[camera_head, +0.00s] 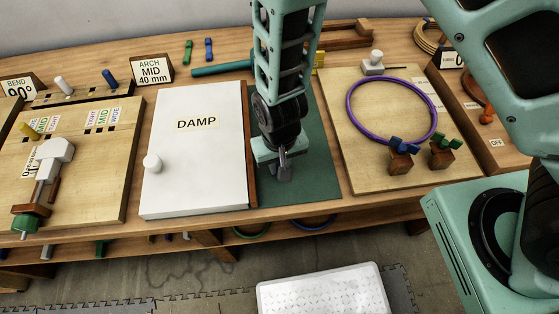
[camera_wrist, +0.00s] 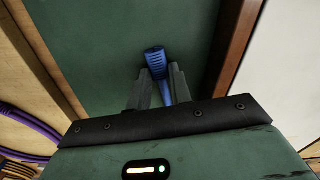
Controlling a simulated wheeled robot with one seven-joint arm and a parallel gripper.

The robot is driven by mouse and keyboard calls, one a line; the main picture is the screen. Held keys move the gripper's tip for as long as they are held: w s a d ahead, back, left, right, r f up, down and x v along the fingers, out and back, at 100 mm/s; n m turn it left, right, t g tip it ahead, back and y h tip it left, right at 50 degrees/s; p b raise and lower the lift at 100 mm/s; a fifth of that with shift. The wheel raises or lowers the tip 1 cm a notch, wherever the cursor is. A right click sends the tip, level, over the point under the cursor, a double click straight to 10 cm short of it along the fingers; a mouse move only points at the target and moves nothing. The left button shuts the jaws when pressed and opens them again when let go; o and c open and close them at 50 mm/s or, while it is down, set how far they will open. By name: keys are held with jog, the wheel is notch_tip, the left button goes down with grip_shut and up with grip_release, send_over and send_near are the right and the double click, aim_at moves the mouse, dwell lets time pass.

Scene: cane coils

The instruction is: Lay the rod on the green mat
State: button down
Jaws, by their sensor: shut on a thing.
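My gripper (camera_head: 284,172) is low over the front part of the green mat (camera_head: 318,160), pointing down. In the wrist view its two fingers (camera_wrist: 159,82) are closed on a slim blue rod (camera_wrist: 156,62) with a ridged, wider end. The green mat (camera_wrist: 100,35) fills the background behind the rod. In the head view the rod is hidden by my gripper. I cannot tell whether the rod touches the mat.
A white DAMP board (camera_head: 195,170) with a knob lies left of the mat, with a brown strip between. To the right, a wooden board (camera_head: 365,165) holds a purple ring (camera_head: 352,120) and blue and green clamps. A teal bar (camera_head: 222,69) lies behind.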

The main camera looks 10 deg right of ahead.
jog(key=c, duration=1.2)
grip_release()
notch_tip(320, 180, up, 17)
jog(key=shift+s+r+b, duration=0.15)
jog(key=shift+r+b, duration=0.05)
jog(key=shift+b, duration=0.2)
jog(key=s+d+r+n, duration=0.2)
jog(key=s, duration=0.1)
jog(key=s+d+r+n, duration=0.2)
jog(key=s+d, duration=0.1)
jog(key=s, duration=0.1)
jog(key=s+d+r+n+b, duration=0.1)
jog(key=s+d+r, duration=0.1)
jog(key=s+d, duration=0.1)
jog(key=shift+s+d+r+n+y, duration=0.15)
jog(key=shift+s+r+n+y, duration=0.15)
jog(key=shift+s+r+n, duration=0.1)
